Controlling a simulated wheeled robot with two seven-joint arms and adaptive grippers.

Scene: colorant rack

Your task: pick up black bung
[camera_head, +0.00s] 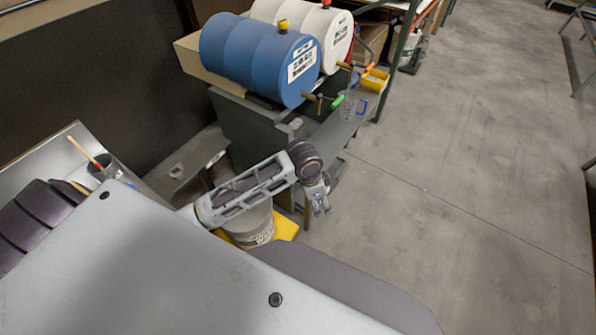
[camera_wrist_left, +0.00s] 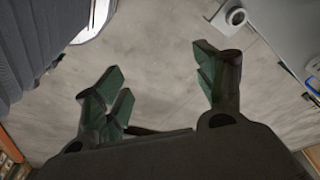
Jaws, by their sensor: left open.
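I cannot make out a black bung in either view. In the head view, a yellow bung (camera_head: 282,26) sits on top of the blue drum (camera_head: 262,58), and a red bung (camera_head: 327,3) sits on the white drum (camera_head: 335,38) behind it. My left gripper (camera_head: 320,206) hangs over the floor, below and in front of the drum rack. In the left wrist view my left gripper (camera_wrist_left: 160,70) has its fingers wide apart, with only floor between them. My right gripper does not show.
The drums lie on a dark grey rack (camera_head: 240,128) with a drip shelf (camera_head: 335,135) below their taps. A yellow bin (camera_head: 376,80) stands near the green post (camera_head: 397,60). A white bucket (camera_head: 252,228) is beneath my left arm. The floor (camera_head: 470,150) at right is clear.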

